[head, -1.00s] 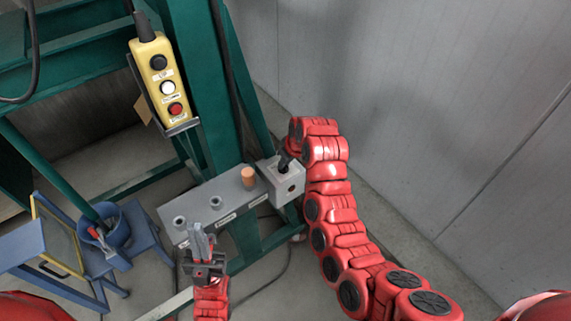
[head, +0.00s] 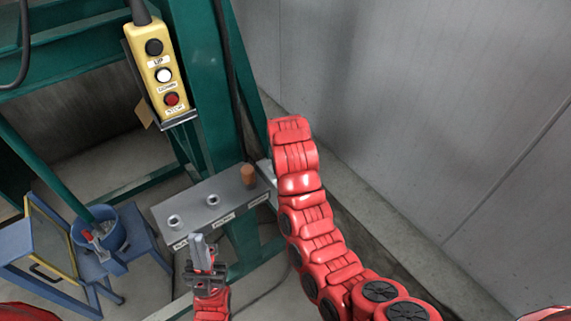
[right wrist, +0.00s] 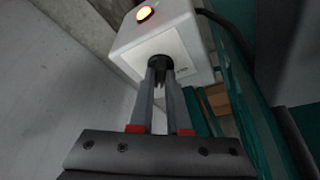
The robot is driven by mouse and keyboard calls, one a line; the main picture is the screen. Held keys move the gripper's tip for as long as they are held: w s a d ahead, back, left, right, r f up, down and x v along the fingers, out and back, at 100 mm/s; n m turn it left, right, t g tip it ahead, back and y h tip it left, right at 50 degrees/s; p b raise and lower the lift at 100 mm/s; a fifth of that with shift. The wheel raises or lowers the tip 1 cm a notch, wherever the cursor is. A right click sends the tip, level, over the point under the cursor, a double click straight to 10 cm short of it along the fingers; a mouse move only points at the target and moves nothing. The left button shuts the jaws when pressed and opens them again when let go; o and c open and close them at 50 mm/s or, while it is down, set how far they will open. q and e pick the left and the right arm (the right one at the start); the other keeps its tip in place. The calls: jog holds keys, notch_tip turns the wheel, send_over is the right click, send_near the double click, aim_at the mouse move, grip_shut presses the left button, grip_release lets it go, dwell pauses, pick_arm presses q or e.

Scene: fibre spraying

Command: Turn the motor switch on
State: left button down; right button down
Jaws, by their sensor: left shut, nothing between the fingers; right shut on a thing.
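The motor switch is a black knob (right wrist: 160,64) on the face of a pale box (right wrist: 180,38). An orange-white lamp (right wrist: 145,13) glows on another face of the box in the right wrist view. My right gripper (right wrist: 160,80) has its fingers shut on the knob.
A yellow button pendant (head: 159,72) hangs on the green frame (head: 196,70). A blue bucket (head: 108,232) stands on a blue stool at left. A grey wall (head: 420,110) closes the right side.

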dwell(0.4)
jog(key=c, duration=0.9)
grip_release()
jog(key=shift+s+r, duration=0.1)
jog(key=shift+r, duration=0.35)
jog(key=p+v, duration=0.6)
jog(key=v, duration=1)
jog(key=shift+r+p, duration=0.2)
jog(key=shift+p, duration=0.2)
